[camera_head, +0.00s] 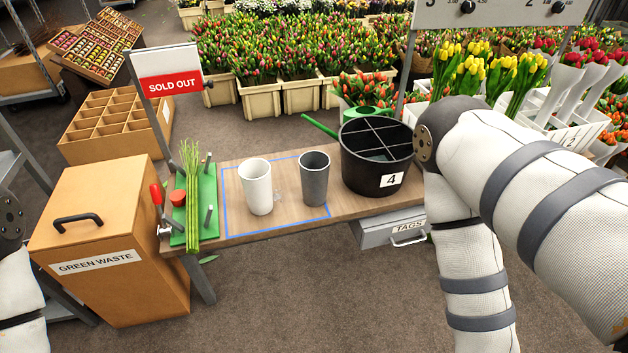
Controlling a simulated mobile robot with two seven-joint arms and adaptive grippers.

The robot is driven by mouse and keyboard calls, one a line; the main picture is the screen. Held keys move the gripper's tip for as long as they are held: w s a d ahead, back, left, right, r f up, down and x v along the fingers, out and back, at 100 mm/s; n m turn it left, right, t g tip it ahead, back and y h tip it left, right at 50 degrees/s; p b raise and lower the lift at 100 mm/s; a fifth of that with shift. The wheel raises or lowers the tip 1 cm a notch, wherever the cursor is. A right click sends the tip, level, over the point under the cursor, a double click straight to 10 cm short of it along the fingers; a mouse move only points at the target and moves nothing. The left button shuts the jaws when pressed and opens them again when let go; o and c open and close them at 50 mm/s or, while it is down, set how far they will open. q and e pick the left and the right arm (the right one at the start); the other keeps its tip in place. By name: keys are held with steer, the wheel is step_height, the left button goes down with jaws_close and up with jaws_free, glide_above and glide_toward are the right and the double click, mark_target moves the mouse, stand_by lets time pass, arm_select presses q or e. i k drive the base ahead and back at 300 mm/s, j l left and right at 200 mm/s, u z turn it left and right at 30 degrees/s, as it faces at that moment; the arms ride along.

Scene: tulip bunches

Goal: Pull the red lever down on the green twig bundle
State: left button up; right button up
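The green twig bundle (192,205) lies lengthwise on a green board (208,196) at the left end of the wooden bench. The red lever (156,194) stands up, slightly tilted, at the board's left edge. A round red knob (177,198) sits between the lever and the twigs. Grey upright pegs (208,217) stand beside the bundle. Parts of my arms show at the left edge and on the right, but neither gripper is in view. Nothing of mine touches the lever or twigs.
A white cup (256,187), a grey cup (314,179) and a black divided bucket (374,160) stand on the bench (285,228). The green waste box (110,245) is close on the left. A sold out sign (168,72) rises behind the board.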

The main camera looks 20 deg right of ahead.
mark_target(156, 195)
steer(key=i+j, duration=0.45)
steer(key=i, duration=0.7)
steer(key=j+u, duration=0.05)
steer(key=j, duration=0.05)
